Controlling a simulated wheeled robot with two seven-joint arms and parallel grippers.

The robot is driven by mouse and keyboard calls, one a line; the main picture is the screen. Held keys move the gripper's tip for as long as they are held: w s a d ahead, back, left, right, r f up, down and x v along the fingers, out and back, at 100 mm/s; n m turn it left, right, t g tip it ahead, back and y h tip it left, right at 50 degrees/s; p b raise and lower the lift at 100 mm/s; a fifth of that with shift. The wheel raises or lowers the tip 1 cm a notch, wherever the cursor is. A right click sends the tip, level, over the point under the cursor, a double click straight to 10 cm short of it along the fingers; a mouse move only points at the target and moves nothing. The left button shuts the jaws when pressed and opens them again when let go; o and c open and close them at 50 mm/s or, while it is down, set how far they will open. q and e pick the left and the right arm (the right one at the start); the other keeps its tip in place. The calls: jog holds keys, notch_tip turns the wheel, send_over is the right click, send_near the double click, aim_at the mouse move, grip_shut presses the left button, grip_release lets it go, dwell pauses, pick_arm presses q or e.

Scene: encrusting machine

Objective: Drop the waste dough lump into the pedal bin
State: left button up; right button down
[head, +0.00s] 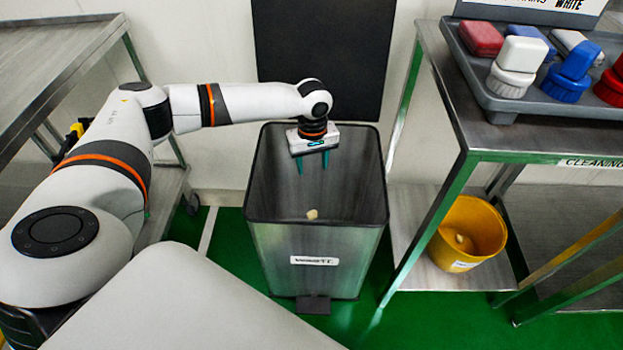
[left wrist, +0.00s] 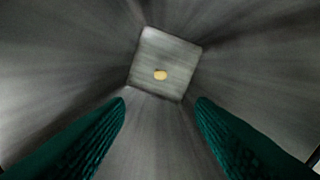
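The pedal bin (head: 268,245) is a tall grey metal bin with its dark lid (head: 318,60) standing up behind it. My left gripper (head: 314,172) is over the bin's opening, pointing down. Its teal fingers are apart with nothing between them, as the left wrist view (left wrist: 160,115) also shows. The pale dough lump (head: 312,214) is inside the bin, below the fingers and apart from them. In the left wrist view the lump (left wrist: 160,75) shows against the bin's square floor (left wrist: 178,55); I cannot tell whether it is falling or resting. My right gripper is out of view.
A metal table (head: 455,95) on the right bears a grey tray (head: 495,100) of colored brushes. A yellow bucket (head: 470,225) with a pale lump in it stands on its lower shelf. Another metal table (head: 60,65) is at the left. Green floor (head: 232,262) surrounds the bin.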

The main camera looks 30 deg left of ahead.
pick_arm(q)
notch_tip(320, 180, up, 12)
jog(key=p, duration=0.3)
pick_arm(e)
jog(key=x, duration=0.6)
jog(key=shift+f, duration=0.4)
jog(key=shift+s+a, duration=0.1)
